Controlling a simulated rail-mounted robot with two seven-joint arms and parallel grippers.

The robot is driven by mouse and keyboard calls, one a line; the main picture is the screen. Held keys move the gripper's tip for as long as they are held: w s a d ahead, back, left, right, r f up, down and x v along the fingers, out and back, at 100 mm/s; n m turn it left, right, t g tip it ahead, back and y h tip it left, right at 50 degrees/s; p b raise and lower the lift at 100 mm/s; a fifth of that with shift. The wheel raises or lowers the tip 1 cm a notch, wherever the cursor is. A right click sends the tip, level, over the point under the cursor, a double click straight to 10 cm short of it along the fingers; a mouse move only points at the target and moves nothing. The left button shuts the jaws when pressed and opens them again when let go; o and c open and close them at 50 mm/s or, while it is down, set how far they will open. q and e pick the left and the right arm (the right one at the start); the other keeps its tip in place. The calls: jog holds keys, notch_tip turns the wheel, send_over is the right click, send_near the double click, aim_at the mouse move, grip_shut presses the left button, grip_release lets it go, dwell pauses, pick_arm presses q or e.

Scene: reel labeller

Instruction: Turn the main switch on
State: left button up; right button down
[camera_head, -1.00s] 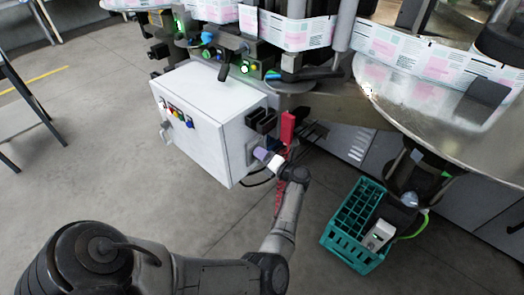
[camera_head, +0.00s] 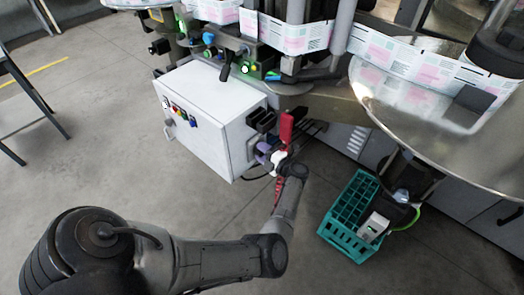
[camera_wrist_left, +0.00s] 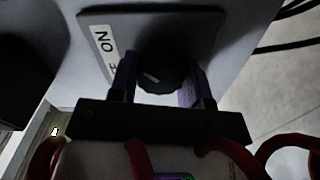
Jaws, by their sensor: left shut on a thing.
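The main switch is a dark round knob (camera_wrist_left: 165,62) on a dark square plate (camera_wrist_left: 205,32), on the side of a white cabinet (camera_head: 208,105). A white label (camera_wrist_left: 107,50) on the plate reads "ON", with another word partly hidden below it. My left gripper (camera_wrist_left: 160,88) has its purple fingers on both sides of the knob and is shut on it. A pale pointer mark shows on the knob's face. In the head view my left gripper (camera_head: 264,152) is at the cabinet's right side and hides the switch. My right gripper is not in view.
A red upright part (camera_head: 286,127) stands close beside the left gripper. Dark connectors (camera_head: 262,121) jut out above it. A teal crate (camera_head: 350,215) stands on the floor to the right. A round metal table (camera_head: 430,120) overhangs at right. Floor in front of the cabinet is clear.

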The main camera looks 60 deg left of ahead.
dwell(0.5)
pick_arm(q)
jog(key=o, duration=0.9)
jog(key=shift+d, duration=0.1)
jog(key=shift+v, duration=6.9)
